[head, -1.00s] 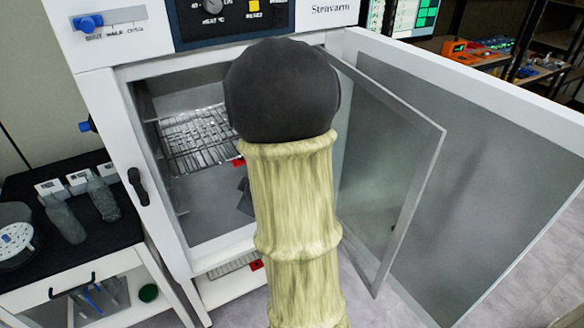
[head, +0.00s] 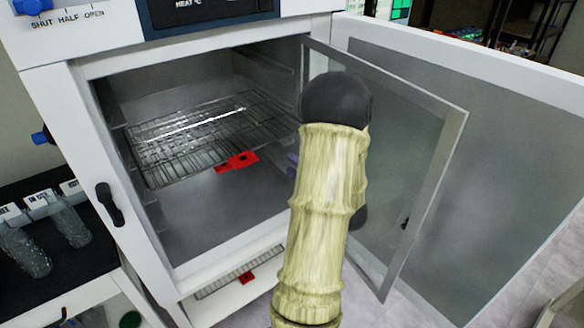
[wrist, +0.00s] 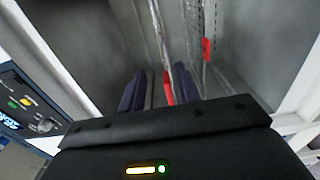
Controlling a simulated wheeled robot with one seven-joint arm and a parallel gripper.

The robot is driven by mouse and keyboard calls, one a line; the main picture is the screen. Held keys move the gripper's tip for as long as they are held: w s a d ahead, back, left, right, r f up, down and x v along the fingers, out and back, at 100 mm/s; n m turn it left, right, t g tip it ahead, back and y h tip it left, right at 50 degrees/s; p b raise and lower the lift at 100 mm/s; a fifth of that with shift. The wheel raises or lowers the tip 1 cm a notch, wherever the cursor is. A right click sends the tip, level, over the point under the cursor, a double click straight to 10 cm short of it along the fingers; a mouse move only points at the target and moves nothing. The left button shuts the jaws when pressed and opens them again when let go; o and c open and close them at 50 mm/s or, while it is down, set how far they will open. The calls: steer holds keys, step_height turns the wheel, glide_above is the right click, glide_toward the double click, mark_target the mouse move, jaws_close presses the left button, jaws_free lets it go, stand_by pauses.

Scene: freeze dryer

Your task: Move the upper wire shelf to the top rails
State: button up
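Wire shelves sit inside the open chamber, left of my arm in the head view. The upper wire shelf (head: 185,122) carries a red tag (head: 243,159) on its front edge. In the wrist view, which is turned sideways, the upper shelf (wrist: 156,30) runs edge-on with its red tag (wrist: 168,93) lined up between my two dark purple fingers. A second wire shelf (wrist: 194,30), with another red tag (wrist: 207,48), lies close beside it. My gripper (wrist: 160,88) is open, with gaps at the fingers; contact is unclear. In the head view my arm hides most of it.
The inner clear door (head: 425,190) and outer door (head: 500,150) stand open at the right. The chamber's left wall and front frame (head: 115,170) bound the opening. A black bench with bottles (head: 68,222) stands at the left. The chamber floor below the shelves looks clear.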

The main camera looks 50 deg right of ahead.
mark_target(260, 137)
steer(key=shift+w, duration=0.15)
steer(key=p+x, duration=0.4)
steer(key=x, duration=1.3)
steer(key=shift+d, duration=0.1)
steer(key=shift+c, duration=0.4)
jaws_close()
